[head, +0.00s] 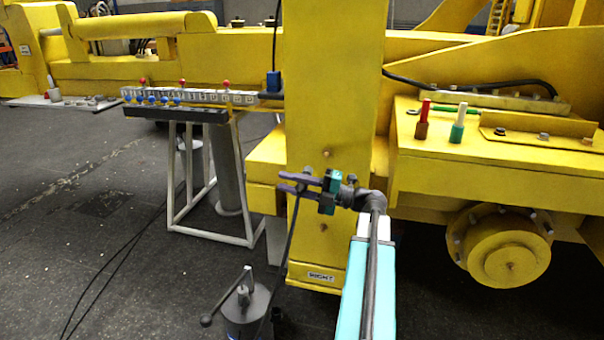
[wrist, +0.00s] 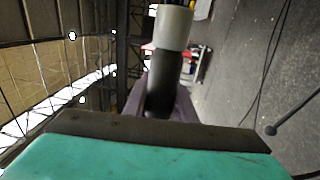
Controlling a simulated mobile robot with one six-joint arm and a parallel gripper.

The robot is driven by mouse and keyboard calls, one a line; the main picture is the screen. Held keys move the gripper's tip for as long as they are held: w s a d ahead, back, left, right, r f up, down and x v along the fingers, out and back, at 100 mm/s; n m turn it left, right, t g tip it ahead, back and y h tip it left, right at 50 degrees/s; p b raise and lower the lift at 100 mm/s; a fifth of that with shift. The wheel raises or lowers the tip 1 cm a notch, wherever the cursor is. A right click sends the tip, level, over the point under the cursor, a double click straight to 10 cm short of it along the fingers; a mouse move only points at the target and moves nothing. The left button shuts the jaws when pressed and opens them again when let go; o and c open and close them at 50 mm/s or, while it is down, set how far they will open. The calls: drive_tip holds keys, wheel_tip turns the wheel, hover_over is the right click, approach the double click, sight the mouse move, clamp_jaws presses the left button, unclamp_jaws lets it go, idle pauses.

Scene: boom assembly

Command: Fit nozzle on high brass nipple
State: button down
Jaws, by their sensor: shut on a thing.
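My gripper (head: 283,181) is in front of the yellow post (head: 335,90), its dark purple fingers pointing left in the head view. It is shut on the nozzle, which shows in the wrist view as a light grey tip (wrist: 175,27) on a black body (wrist: 163,82). A black hose (head: 289,240) hangs from the fingers towards the grease pump. The high brass nipple (head: 326,153) is on the post face, a little above and right of the fingers in the picture. The nozzle appears apart from it. A second, lower brass nipple (head: 323,228) sits below the gripper.
The grease pump (head: 246,310) with its lever stands on the floor at the bottom. A yellow ledge (head: 490,165) with red and white-green handles is at the right. A valve bank (head: 190,97) is on a white stand (head: 176,190) at the left. Floor left of the pump is mostly clear, with cables.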

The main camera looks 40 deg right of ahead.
sight(307, 170)
drive_tip(key=shift+h, duration=0.3)
drive_tip(key=s+d+r, duration=0.2)
drive_tip(key=d, duration=0.1)
drive_tip(key=shift+s+d+r, duration=0.1)
drive_tip(key=shift+s, duration=0.15)
drive_tip(key=shift+w+d, duration=0.1)
drive_tip(key=shift+w+d+p, duration=0.25)
drive_tip(key=shift+w+d, duration=0.4)
drive_tip(key=shift+d, duration=0.35)
drive_tip(key=shift+w+d+p, duration=0.25)
drive_tip(key=shift+w+d, duration=0.35)
drive_tip(key=shift+d, duration=0.35)
idle(0.4)
drive_tip(key=shift+w+d+b, duration=0.3)
drive_tip(key=shift+w+d, duration=0.15)
drive_tip(key=shift+d, duration=0.2)
drive_tip(key=shift+w+d+b, duration=0.3)
drive_tip(key=shift+w+d, duration=0.1)
drive_tip(key=shift+d, duration=0.25)
idle(1.7)
drive_tip(key=c, duration=1.4)
unclamp_jaws()
drive_tip(key=shift+c, duration=0.2)
drive_tip(key=shift+o, duration=0.3)
